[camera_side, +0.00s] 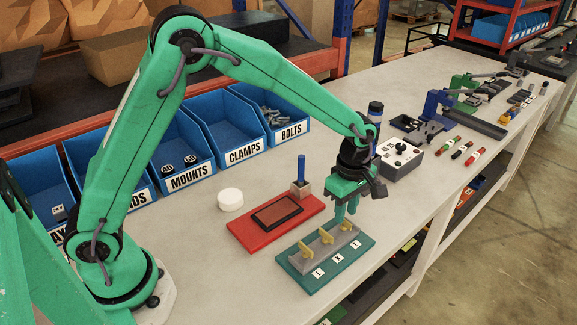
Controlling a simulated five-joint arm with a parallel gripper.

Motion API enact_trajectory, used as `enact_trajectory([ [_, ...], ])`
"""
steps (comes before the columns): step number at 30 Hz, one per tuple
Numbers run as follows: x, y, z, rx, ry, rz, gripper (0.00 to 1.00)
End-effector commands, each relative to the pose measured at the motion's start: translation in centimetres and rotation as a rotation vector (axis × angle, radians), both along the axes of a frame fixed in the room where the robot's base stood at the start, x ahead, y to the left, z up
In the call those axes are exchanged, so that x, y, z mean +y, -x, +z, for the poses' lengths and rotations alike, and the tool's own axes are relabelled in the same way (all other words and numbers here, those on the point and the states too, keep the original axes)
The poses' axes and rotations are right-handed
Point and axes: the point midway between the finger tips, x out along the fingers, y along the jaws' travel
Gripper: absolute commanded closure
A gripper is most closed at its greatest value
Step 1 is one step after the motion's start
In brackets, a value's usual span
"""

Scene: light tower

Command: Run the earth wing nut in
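A teal plate (308,288) lies at the front of the bench with a grey block (305,261) on it. Three yellow wing nuts stand in a row on the block: a left one (304,250), a middle one (326,237) and a right one (346,226). Small white labels (338,258) lie in front of them, too small to read surely, so I cannot tell which is earth. My gripper (346,213) points down at the right wing nut, its green fingers apart, tips just above or beside it. I cannot tell whether they touch it.
A red tray (245,236) with a dark pad lies behind the plate, with a blue-handled tool in a holder (301,187) and a white disc (230,200) near it. Blue bins (228,133) line the back. A grey box (400,161) stands to the right. The bench's front edge is close.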

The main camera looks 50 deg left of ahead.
Motion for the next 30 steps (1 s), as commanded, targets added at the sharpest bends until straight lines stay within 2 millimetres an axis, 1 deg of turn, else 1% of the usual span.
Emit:
enact_trajectory([
  [1, 0.0, 0.0, -0.6, 0.001, 0.0, 0.0, 0.73],
  [6, 0.0, 0.0, -1.9, 0.0, 0.0, 0.0, 0.73],
  [10, 0.0, 0.0, -2.3, -0.001, 0.0, 0.0, 0.73],
  [17, 0.0, 0.0, -2.3, -0.001, 0.0, 0.0, 0.73],
  [18, 0.0, 0.0, -2.3, -0.001, 0.0, 0.0, 0.77],
  [20, 0.0, 0.0, -2.3, -0.001, 0.0, 0.0, 0.88],
  [21, 0.0, 0.0, -2.3, -0.001, 0.0, 0.0, 0.96],
  [22, 0.0, 0.0, -2.3, -0.001, 0.0, 0.0, 1.0],
  [30, 0.0, 0.0, -2.3, -0.001, 0.0, -0.005, 1.0],
])
